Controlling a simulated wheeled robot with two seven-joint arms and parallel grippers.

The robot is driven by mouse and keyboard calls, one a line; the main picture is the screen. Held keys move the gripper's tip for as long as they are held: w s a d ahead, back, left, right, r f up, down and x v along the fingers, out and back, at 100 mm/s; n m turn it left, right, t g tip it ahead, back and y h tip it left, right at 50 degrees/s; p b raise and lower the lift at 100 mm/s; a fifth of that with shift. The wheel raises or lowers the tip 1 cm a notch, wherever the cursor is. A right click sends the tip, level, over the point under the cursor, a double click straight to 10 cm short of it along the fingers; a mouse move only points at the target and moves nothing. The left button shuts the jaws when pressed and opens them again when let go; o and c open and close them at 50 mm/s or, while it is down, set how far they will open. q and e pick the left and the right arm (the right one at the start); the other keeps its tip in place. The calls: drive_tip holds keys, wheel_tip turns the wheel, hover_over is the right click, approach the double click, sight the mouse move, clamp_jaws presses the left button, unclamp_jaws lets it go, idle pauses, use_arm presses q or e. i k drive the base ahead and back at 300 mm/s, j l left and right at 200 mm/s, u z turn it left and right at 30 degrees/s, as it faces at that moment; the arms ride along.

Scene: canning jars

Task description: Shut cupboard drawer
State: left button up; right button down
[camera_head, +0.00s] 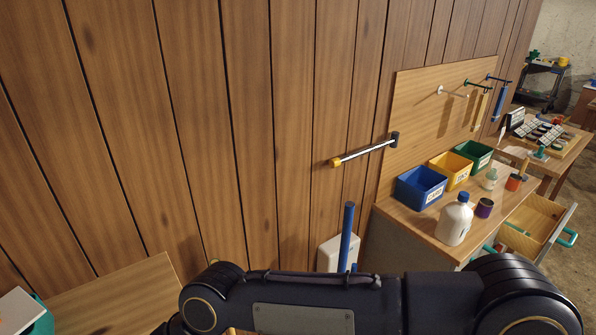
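The cupboard (400,235) stands against the panelled wall at the right, with a wooden top and a pale side. An open wooden drawer (548,238) sticks out from its front at the far right; the inside that shows looks empty. A teal handle (569,238) is on the drawer's front. More teal parts show lower on the cupboard front, partly hidden by my arm. A dark arm link of mine crosses the bottom of the view. Neither gripper shows, so I cannot see where they are relative to the drawer.
On the cupboard top stand blue (419,187), yellow (450,170) and green (474,155) bins, a white bottle (454,220) and small jars. A rod (365,152) juts from the wall. A wooden surface (105,300) is at lower left. Floor shows beyond the drawer.

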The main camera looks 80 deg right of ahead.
sight(540, 217)
drive_tip(key=k+l+z, duration=0.1)
drive_tip(key=k, duration=0.35)
drive_tip(key=k+l+z, duration=0.1)
drive_tip(key=k+l, duration=0.15)
drive_tip(key=k, duration=0.2)
drive_tip(key=k+l+z, duration=0.1)
drive_tip(key=k+l, duration=0.15)
drive_tip(key=k, duration=0.2)
drive_tip(key=z, duration=3.55)
drive_tip(key=i+l+u, duration=0.15)
drive_tip(key=i, duration=0.35)
drive_tip(key=i+l+u, duration=0.1)
drive_tip(key=i, duration=0.4)
drive_tip(key=i+l+u, duration=0.15)
drive_tip(key=i, duration=0.35)
drive_tip(key=i+l+u, duration=0.1)
drive_tip(key=i+l, duration=0.2)
drive_tip(key=i, duration=0.15)
drive_tip(key=i+l+u, duration=0.15)
drive_tip(key=i+l, duration=0.15)
drive_tip(key=i, duration=0.2)
